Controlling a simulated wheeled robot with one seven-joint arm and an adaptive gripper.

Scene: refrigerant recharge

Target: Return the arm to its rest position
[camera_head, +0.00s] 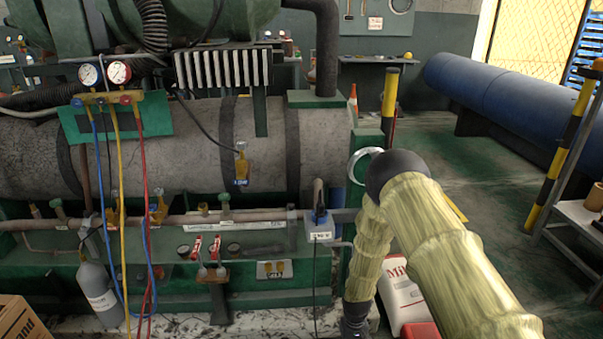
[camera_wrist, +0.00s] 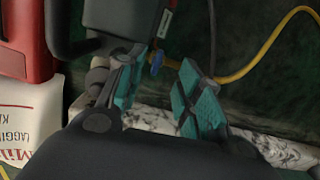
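My arm (camera_head: 430,235) wears a pale yellow ribbed sleeve with a black elbow. It comes in from the lower right of the head view, bends at the elbow and hangs down in front of the green machine base. Only a dark part of its end shows at the bottom edge there, and the fingers are out of view. In the wrist view my gripper (camera_wrist: 160,74) has its two teal-padded fingers apart, with nothing visibly held between them. A blue knob and a dark fitting lie just beyond the fingertips.
A white bag (camera_head: 398,290) and a red item (camera_head: 420,330) stand close beside my forearm. The machine (camera_head: 320,137), with gauges (camera_head: 104,73) and hanging hoses, fills the left. A yellow hose (camera_wrist: 262,52) crosses the wrist view. Open floor (camera_head: 490,190) lies to the right, before a striped post (camera_head: 555,165).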

